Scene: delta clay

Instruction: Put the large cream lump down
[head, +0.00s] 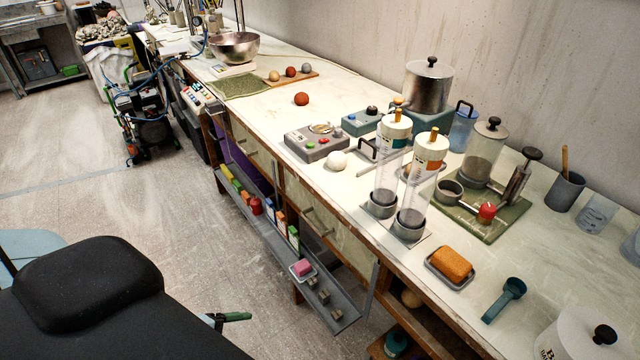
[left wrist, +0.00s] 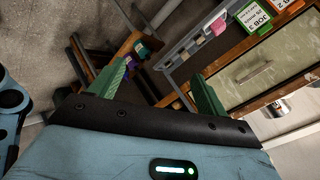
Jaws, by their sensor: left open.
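A large cream lump (head: 337,161) sits on the bench top near its front edge, beside the grey control box (head: 313,142). Nothing holds it. My left gripper (head: 231,318) is low in front of the bench, well away from the lump, with a green fingertip showing past my black arm part. In the left wrist view its two green fingers (left wrist: 155,88) stand wide apart with nothing between them. The lump does not show in that view. My right gripper is not in view.
A narrow shelf (head: 337,312) with small boxes and a pink block (head: 302,268) juts from the bench front. Clear cylinders, a green plate with a red ball (head: 487,211), and an orange sponge (head: 452,264) crowd the right of the bench. Bare bench top lies around the red-brown ball (head: 301,99).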

